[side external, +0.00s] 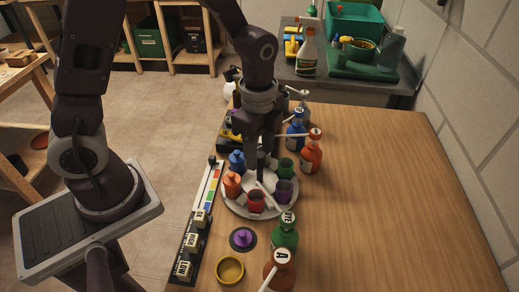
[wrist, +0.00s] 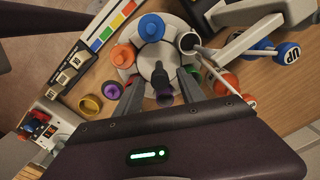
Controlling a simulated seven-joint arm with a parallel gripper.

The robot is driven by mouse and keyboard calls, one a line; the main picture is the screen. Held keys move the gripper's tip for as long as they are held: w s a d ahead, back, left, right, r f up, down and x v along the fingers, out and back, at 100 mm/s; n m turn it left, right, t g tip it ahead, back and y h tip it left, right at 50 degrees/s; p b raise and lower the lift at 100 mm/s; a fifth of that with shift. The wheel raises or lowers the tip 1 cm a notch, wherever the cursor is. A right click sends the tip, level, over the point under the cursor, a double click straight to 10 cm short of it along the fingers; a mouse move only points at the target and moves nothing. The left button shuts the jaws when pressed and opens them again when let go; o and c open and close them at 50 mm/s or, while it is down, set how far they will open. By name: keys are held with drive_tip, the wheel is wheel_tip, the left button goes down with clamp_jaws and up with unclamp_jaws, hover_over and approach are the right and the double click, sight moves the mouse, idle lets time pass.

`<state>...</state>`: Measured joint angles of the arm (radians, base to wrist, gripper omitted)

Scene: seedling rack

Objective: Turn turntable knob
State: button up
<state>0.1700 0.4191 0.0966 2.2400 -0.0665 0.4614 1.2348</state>
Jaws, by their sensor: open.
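The turntable (side external: 236,208) is a pale round disc on the wooden table, with several coloured cups and small bottles around its rim. Its pale top also shows in the wrist view (wrist: 152,58). A dark upright knob (wrist: 162,84) stands at its middle. My gripper (side external: 262,165) points down over the turntable's centre. In the wrist view its two fingers (wrist: 160,80) are apart, one on each side of the knob, with a gap visible. I cannot tell whether either finger touches the knob. The arm and fingers hide part of the disc in the side view.
A strip with coloured squares and lettered blocks (side external: 190,242) lies along the left table edge. A purple-topped piece (side external: 243,238) and a yellow ring (side external: 230,270) sit in front. Labelled bottles (side external: 285,233) stand at the right and front. The table's right side is clear.

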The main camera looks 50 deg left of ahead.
drive_tip(key=shift+f, duration=0.1)
drive_tip(key=shift+c, duration=0.5)
clamp_jaws()
